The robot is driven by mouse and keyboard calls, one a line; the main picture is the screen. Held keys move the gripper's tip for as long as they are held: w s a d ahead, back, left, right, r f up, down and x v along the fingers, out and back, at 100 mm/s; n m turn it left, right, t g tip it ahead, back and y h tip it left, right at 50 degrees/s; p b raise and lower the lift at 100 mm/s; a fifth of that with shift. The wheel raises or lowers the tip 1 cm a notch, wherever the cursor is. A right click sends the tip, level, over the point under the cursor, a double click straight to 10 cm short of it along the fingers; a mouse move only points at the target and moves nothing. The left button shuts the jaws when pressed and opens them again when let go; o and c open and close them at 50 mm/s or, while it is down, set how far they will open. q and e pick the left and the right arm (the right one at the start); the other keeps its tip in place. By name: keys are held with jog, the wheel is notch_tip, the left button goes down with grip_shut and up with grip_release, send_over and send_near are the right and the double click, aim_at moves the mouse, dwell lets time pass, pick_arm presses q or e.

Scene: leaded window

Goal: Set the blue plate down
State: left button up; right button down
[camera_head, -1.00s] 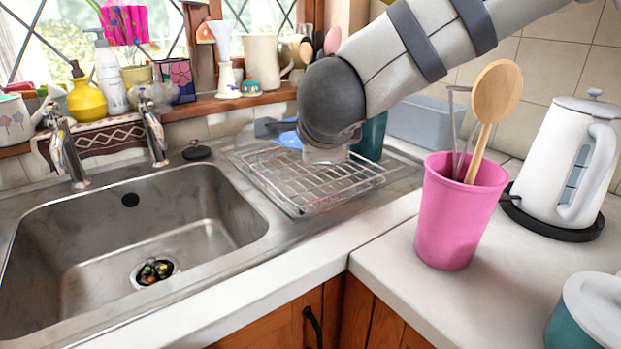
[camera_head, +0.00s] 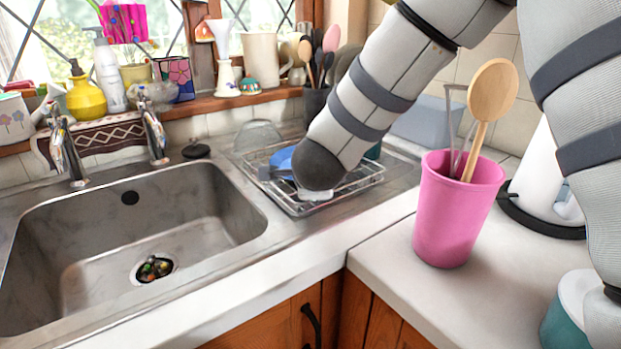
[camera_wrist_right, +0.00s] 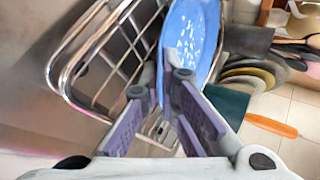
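The blue plate (camera_head: 283,161) is inside the wire dish rack (camera_head: 352,181), low among its bars, partly hidden by my right arm. In the right wrist view the plate (camera_wrist_right: 190,42) shows its patterned face beyond my fingers, and the rack (camera_wrist_right: 68,72) is to its left. My right gripper (camera_wrist_right: 161,82) has its fingertips close together with the plate's near edge between them. In the head view the gripper (camera_head: 312,196) is mostly hidden behind my wrist. Whether the plate touches the rack floor is unclear. My left gripper is not in view.
The steel sink (camera_head: 130,235) is left of the rack. A pink tumbler (camera_head: 455,215) with a wooden spoon stands on the counter to the right, near a white kettle (camera_head: 540,185). A grey tub (camera_head: 425,125) and a utensil pot (camera_head: 315,102) stand behind the rack.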

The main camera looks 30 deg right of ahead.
jog(key=c, duration=2.1)
grip_release()
jog(key=shift+r, duration=0.1)
jog(key=v, duration=1.2)
